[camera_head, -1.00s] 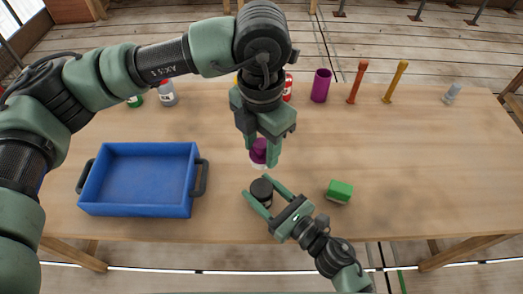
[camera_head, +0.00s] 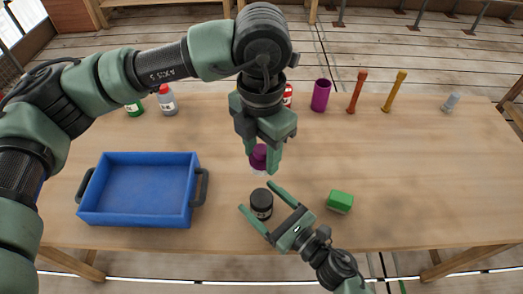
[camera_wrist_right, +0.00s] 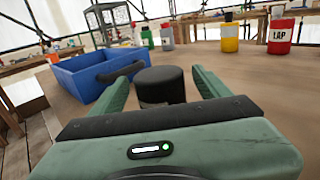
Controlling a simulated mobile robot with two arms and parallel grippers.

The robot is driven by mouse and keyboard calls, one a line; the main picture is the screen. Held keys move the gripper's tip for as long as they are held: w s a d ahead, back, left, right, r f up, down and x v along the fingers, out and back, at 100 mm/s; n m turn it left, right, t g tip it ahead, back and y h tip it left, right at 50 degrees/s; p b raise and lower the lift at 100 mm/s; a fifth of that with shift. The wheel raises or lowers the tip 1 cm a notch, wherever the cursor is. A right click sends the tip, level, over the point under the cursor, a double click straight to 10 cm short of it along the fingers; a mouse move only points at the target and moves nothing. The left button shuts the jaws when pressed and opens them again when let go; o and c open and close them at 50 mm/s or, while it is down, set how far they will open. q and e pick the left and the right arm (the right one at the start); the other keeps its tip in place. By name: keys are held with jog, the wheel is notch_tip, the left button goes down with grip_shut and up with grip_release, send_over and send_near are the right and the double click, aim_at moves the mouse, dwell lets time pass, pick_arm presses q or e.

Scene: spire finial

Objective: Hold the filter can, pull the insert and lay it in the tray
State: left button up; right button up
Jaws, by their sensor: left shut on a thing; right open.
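The dark filter can (camera_head: 261,205) stands upright on the table, with a black top and a pale label band. In the right wrist view the can (camera_wrist_right: 160,85) is between my right fingers, with gaps beside it. My right gripper (camera_head: 257,197) is open, its fingers reaching either side of the can. My left gripper (camera_head: 262,155) is shut on a purple-topped piece with a pale lower part, which I take as the insert (camera_head: 258,158). It is behind the can in the picture, apart from it. The blue tray (camera_head: 137,217) is to the left, empty.
A green block (camera_head: 340,202) lies right of the can. Along the back are bottles, a purple cylinder (camera_head: 321,95), orange (camera_head: 356,92) and yellow (camera_head: 394,88) rods and a small grey piece (camera_head: 451,102).

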jog(key=v, duration=1.1)
jog(key=shift+s+d, duration=0.2)
jog(key=shift+s, duration=0.1)
jog(key=shift+d, duration=0.1)
